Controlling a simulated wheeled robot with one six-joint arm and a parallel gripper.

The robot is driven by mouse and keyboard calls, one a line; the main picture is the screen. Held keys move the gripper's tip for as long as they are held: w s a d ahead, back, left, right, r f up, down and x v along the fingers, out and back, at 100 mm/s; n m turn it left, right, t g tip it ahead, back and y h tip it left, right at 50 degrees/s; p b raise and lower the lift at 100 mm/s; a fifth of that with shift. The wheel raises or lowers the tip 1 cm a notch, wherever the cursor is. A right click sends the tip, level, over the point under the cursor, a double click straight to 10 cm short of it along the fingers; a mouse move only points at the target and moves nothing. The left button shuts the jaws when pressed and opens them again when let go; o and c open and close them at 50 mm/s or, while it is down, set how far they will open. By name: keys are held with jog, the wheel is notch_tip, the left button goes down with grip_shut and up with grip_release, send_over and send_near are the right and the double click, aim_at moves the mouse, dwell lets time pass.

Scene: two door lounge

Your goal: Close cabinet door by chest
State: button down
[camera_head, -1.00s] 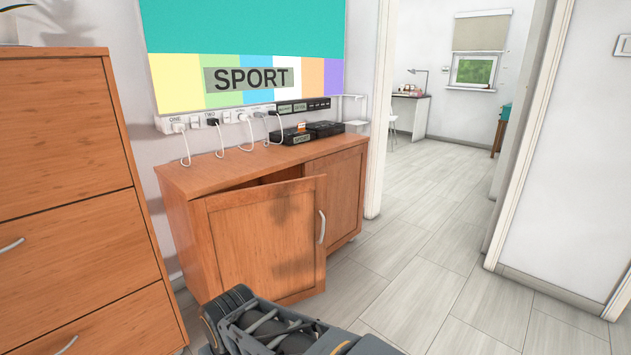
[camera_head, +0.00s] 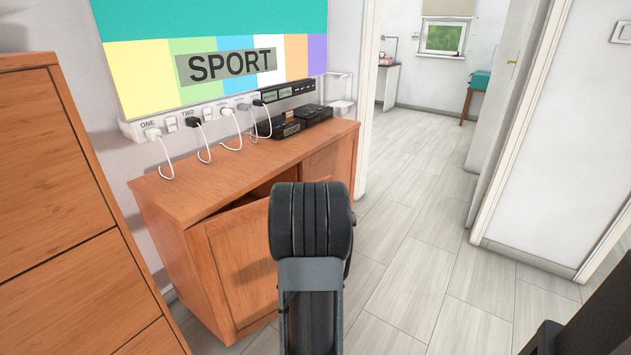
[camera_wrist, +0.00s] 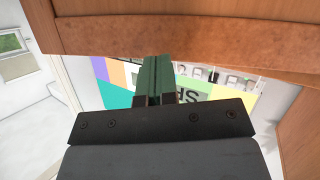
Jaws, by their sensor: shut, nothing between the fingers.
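The wooden cabinet (camera_head: 175,195) stands below the screen, beside the chest of drawers (camera_head: 60,190). Its left door (camera_head: 240,265), nearest the chest, is ajar, with a dark gap under the cabinet top. My arm covers the door's right part and handle in the head view. My gripper (camera_wrist: 157,65) shows in the wrist view with its fingers together and nothing between them. Wood (camera_wrist: 180,32) crosses the top of that view close to the fingertips; I cannot tell which cabinet part it is, or whether they touch it. The fingers are not distinguishable in the head view.
Black boxes (camera_head: 290,122) and plugged white cables lie on or above the cabinet top. The screen (camera_head: 200,75) is on the wall behind; it appears upside down in the wrist view (camera_wrist: 195,95). Clear floor (camera_head: 420,260) extends right of the cabinet, toward a doorway.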

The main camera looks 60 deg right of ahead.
jog(key=s+d+f+t+y+p, duration=0.1)
jog(key=s+d+t+p, duration=0.3)
jog(key=s+d, duration=0.75)
jog(key=w+d+t+b, duration=0.1)
jog(key=w+d+b, duration=0.2)
jog(key=w, duration=0.8)
jog(key=shift+f, duration=0.15)
jog(key=shift+d, duration=0.1)
